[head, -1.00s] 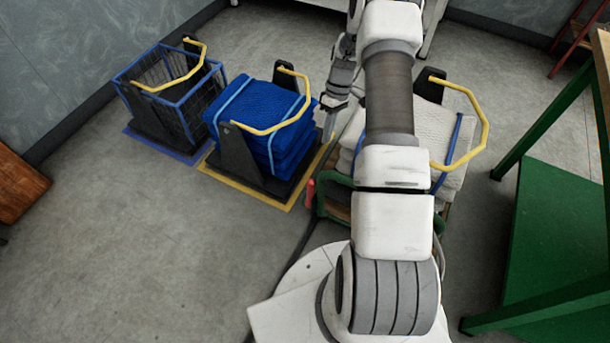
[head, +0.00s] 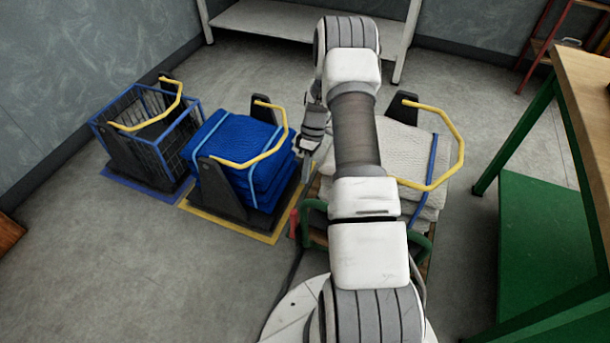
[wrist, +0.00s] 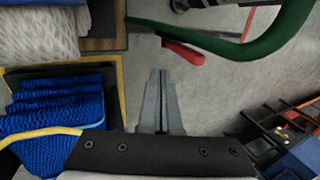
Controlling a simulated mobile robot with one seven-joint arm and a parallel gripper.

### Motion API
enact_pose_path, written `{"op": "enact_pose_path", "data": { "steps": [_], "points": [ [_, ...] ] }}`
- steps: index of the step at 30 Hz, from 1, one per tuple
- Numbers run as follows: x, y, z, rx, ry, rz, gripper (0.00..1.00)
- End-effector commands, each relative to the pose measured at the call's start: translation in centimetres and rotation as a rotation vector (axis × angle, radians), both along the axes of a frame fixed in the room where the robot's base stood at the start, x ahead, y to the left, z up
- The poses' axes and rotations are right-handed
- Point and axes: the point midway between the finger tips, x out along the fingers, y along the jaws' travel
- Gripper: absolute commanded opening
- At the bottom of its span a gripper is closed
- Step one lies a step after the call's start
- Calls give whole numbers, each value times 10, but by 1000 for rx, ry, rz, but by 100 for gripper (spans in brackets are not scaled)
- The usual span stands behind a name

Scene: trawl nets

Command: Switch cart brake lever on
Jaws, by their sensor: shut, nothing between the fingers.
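The red cart brake lever (head: 294,225) shows in the head view at the left front corner of the cart with the white nets, beside its green handle (head: 314,205). In the wrist view the red lever (wrist: 183,52) lies just beyond and right of my fingertips, next to the green handle bar (wrist: 250,48). My gripper (wrist: 159,72) is shut and empty, with a small gap to the lever. In the head view my gripper (head: 305,172) is partly hidden by my arm, between the blue net stack and the white nets (head: 412,165).
A blue net stack (head: 238,150) on a dark stand with a yellow rail is close to the left of my gripper. A blue wire cage (head: 145,135) stands farther left. A green bench (head: 545,210) is at the right. Open floor (head: 130,270) lies front left.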

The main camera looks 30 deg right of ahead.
Motion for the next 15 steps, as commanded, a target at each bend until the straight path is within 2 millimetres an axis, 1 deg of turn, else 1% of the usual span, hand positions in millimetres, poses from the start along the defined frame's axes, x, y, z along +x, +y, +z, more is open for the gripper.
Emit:
{"op": "enact_pose_path", "data": {
  "steps": [1, 6, 9, 10, 15],
  "points": [
    [-4, 4, -15, 1, 4, 1, 0],
    [-13, 15, -51, 1, 4, 1, 0],
    [-17, 22, -67, 0, 2, 1, 0],
    [-19, 25, -62, -1, 1, 2, 0],
    [-32, 40, -62, 0, 0, 1, 0]
  ]
}}
